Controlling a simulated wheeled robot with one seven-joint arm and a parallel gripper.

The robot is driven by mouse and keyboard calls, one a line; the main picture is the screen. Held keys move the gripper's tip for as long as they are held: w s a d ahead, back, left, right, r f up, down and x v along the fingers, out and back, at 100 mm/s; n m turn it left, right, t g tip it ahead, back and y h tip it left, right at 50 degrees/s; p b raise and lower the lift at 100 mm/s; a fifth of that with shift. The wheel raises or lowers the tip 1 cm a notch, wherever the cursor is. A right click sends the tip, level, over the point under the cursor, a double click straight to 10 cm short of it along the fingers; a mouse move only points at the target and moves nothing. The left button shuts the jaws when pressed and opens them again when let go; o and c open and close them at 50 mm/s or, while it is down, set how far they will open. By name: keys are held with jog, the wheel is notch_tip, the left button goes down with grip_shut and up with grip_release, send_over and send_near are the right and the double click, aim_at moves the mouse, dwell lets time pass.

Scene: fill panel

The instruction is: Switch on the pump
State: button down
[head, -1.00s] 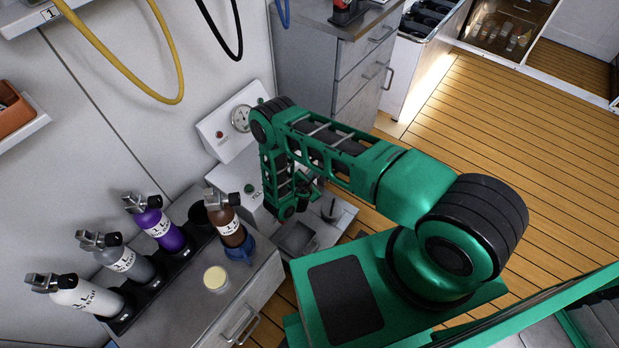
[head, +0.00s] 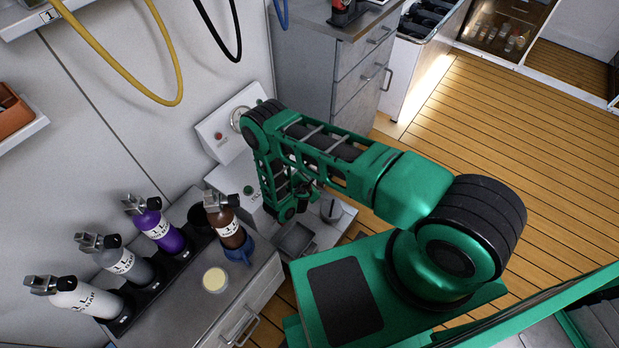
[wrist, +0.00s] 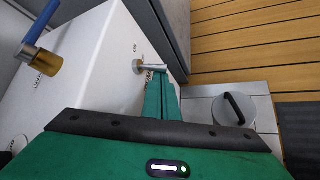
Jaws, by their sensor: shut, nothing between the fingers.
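The lettering beside the lever is partly hidden by the fingers. A green button (head: 248,190) shows on the lower white unit. My arm hides the lever there.
A round lid with a dark handle (wrist: 236,107) is at the right. In the head view, several bottles (head: 150,222) stand in a rack, left of my arm.

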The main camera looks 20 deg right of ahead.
jog(key=shift+r, duration=0.3)
jog(key=shift+s+r, duration=0.1)
jog(key=shift+r, duration=0.45)
